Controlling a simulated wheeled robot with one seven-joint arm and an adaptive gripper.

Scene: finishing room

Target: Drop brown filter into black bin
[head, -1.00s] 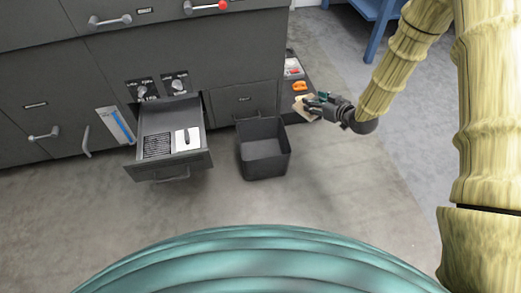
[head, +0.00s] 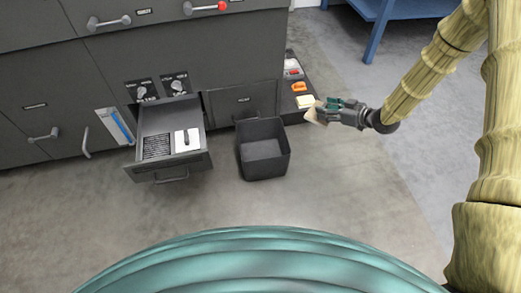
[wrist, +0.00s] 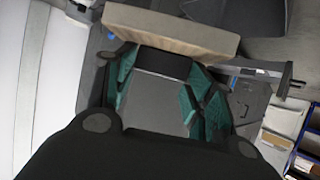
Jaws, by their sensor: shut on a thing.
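The brown filter (head: 313,115) is a tan, flat-sided piece held at the tips of my gripper (head: 325,110), off to the right of the bin. In the wrist view the filter (wrist: 170,32) spans crosswise beyond the teal finger pads, and my gripper (wrist: 160,75) is shut on it. The black bin (head: 264,166) stands upright on the floor in front of the grey cabinet, open at the top. Its visible inside looks empty. The filter is apart from the bin.
An open drawer (head: 170,167) left of the bin holds a black grille and a white plate with a dark handle. A dark ledge right of the cabinet carries an orange piece (head: 299,87) and a cream block (head: 305,101). A blue table (head: 415,9) stands behind. Front floor is clear.

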